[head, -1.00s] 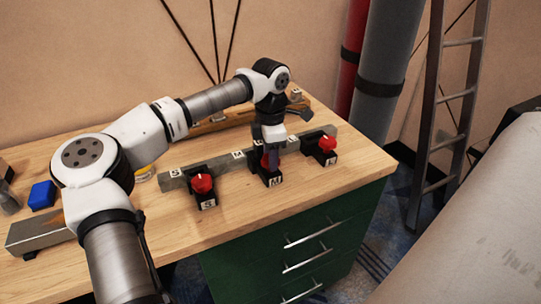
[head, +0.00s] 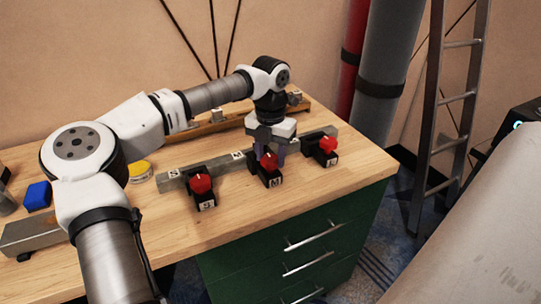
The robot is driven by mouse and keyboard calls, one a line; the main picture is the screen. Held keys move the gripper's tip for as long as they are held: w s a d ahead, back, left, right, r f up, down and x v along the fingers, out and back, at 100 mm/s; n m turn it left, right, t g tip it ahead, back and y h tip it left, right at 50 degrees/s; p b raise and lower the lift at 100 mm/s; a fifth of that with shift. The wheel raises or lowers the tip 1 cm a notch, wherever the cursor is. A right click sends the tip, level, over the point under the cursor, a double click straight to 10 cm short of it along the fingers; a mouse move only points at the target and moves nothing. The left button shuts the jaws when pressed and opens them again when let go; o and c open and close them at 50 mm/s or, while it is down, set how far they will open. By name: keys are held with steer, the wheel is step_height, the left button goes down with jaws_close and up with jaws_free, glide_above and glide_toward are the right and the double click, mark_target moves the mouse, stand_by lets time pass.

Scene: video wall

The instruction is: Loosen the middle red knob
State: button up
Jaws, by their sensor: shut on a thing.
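The middle red knob (head: 269,162) sits on its black block, marked with an M-like label, on the workbench. My gripper (head: 271,154) reaches down over it from behind, with a finger on each side of the knob. It is shut on the knob. The knob's front shows between the fingers; its rear is hidden by my gripper. A left red knob (head: 201,184) and a right red knob (head: 327,144) sit on similar black blocks on either side, apart from my gripper.
A grey bar (head: 226,165) runs behind the knobs. A yellow button (head: 138,169), a blue block (head: 39,195) and a metal box (head: 30,236) are on the left. The wooden bench top (head: 240,225) is clear in front; green drawers (head: 280,262) are below.

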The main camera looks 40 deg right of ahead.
mark_target(270, 158)
steer(key=shift+n, duration=0.9)
steer(key=o, duration=1)
steer(key=shift+c, duration=0.2)
steer(key=shift+r, duration=0.1)
step_height(270, 158, up, 14)
steer(key=shift+f, duration=0.2)
